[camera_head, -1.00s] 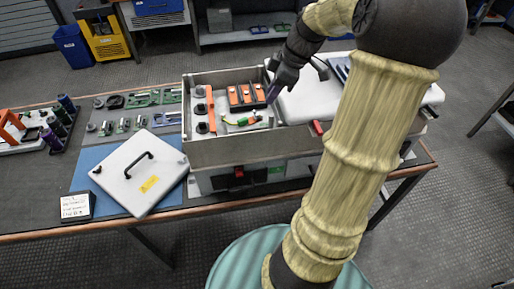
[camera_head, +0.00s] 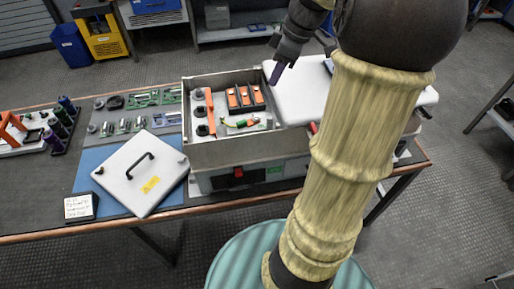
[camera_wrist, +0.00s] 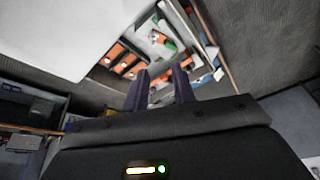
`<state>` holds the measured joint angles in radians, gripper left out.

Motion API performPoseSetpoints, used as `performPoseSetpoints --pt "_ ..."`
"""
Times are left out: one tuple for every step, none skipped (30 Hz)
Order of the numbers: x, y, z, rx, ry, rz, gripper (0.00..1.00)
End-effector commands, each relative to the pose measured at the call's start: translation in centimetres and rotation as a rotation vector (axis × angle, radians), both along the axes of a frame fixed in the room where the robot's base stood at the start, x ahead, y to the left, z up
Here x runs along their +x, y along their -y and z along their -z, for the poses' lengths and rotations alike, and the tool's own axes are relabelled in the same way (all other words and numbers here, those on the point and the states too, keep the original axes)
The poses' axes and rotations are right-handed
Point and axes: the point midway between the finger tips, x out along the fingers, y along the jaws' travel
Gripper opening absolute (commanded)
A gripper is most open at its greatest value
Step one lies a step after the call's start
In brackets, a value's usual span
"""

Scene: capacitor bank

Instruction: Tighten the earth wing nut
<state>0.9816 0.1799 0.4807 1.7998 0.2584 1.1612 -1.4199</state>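The open-topped grey box (camera_head: 233,152) stands on the bench, and its inside also shows in the wrist view (camera_wrist: 205,30). My gripper (camera_head: 274,80) is above the box's far right corner, clear of the lead. In the wrist view its two dark fingers (camera_wrist: 160,71) stand apart with nothing between them.
Orange-topped capacitors (camera_head: 245,97) and an orange bar (camera_head: 210,110) fill the box beside the lead. A white panel (camera_head: 305,95) lies right of the box. A white lid with a black handle (camera_head: 140,185) lies left, near a parts mat (camera_head: 135,120).

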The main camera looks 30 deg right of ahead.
Motion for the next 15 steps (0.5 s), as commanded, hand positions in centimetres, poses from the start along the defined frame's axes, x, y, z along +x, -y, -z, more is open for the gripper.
performPoseSetpoints --pt "0.0 -0.6 -0.3 -0.006 -0.012 0.017 0.26" --pt "0.0 -0.9 -0.2 -0.01 -0.019 0.03 0.26" --pt "0.0 -1.3 -0.1 -0.015 -0.027 0.05 0.26" --pt "0.0 -1.6 -0.1 -0.018 -0.033 0.064 0.26" --pt "0.0 -1.9 0.0 -0.021 -0.038 0.078 0.26" --pt "-0.1 -2.3 0.1 -0.026 -0.047 0.096 0.26" --pt "-0.1 -2.5 0.2 -0.03 -0.052 0.11 0.26" --pt "-0.1 -2.8 0.2 -0.034 -0.057 0.124 0.26" --pt "-0.2 -3.2 0.3 -0.039 -0.064 0.141 0.26" --pt "-0.2 -3.4 0.3 -0.043 -0.067 0.155 0.26" --pt "-0.3 -3.8 0.4 -0.047 -0.073 0.168 0.26" --pt "-0.4 -4.1 0.4 -0.052 -0.077 0.187 0.26" --pt "-0.4 -4.4 0.5 -0.055 -0.081 0.2 0.26" --pt "-0.5 -4.7 0.5 -0.059 -0.085 0.214 0.26" --pt "-0.6 -5.0 0.6 -0.065 -0.089 0.23 0.26"
